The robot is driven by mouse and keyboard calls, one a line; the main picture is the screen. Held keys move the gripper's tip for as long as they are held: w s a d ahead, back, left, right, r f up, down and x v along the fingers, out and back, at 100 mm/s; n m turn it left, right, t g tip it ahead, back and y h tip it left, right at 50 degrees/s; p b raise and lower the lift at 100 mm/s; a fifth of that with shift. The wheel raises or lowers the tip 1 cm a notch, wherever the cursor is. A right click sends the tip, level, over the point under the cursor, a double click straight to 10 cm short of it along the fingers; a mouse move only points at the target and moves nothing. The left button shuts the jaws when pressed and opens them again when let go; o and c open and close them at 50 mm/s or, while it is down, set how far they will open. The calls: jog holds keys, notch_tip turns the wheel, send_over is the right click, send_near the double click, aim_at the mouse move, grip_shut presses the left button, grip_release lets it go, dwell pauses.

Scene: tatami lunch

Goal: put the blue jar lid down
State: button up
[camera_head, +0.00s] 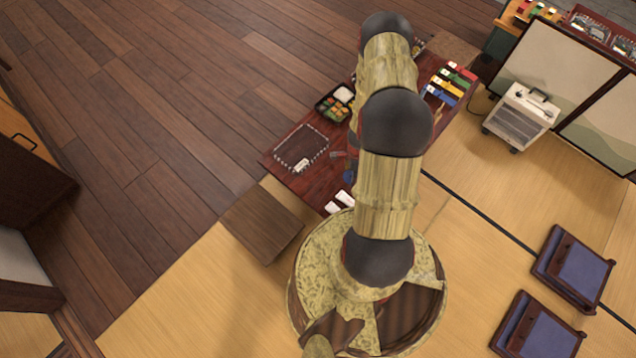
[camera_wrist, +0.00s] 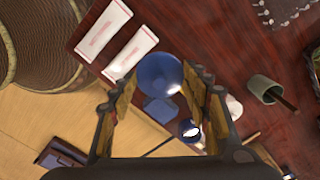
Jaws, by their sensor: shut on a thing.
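The blue jar lid (camera_wrist: 160,74) is a round blue disc between the fingertips of my gripper (camera_wrist: 163,72) in the wrist view. My gripper is shut on it, with one finger on each side. The dark red low table (camera_wrist: 225,40) shows behind it; I cannot tell the gap between lid and table.
Two white packets (camera_wrist: 103,30) lie left of the lid. A small blue square (camera_wrist: 160,109) and a round dark-blue item (camera_wrist: 189,130) show between the fingers. A grey-green cup (camera_wrist: 264,88) stands to the right. A lunch box (camera_head: 335,102) and dark mat (camera_head: 300,146) lie on the table.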

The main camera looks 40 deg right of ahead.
jog(key=shift+w+f+m, duration=0.1)
jog(key=shift+w+m, duration=0.05)
jog(key=shift+m, duration=0.15)
jog(key=w+a+f+b, duration=0.2)
jog(key=w+a+f, duration=0.2)
jog(key=w+a, duration=0.15)
jog(key=b, duration=0.2)
send_over(318, 184)
jog(key=f, duration=0.5)
jog(key=shift+s+d, duration=0.25)
jog(key=shift+s, duration=0.05)
jog(key=shift+w+a+f+b, duration=0.25)
jog(key=shift+f+b, duration=0.05)
jog(key=shift+f, duration=0.1)
jog(key=shift+f+b, duration=0.6)
jog(key=shift+f, duration=0.9)
jog(key=shift+f, duration=0.1)
jog(key=o, duration=0.9)
jog(key=shift+o, duration=0.2)
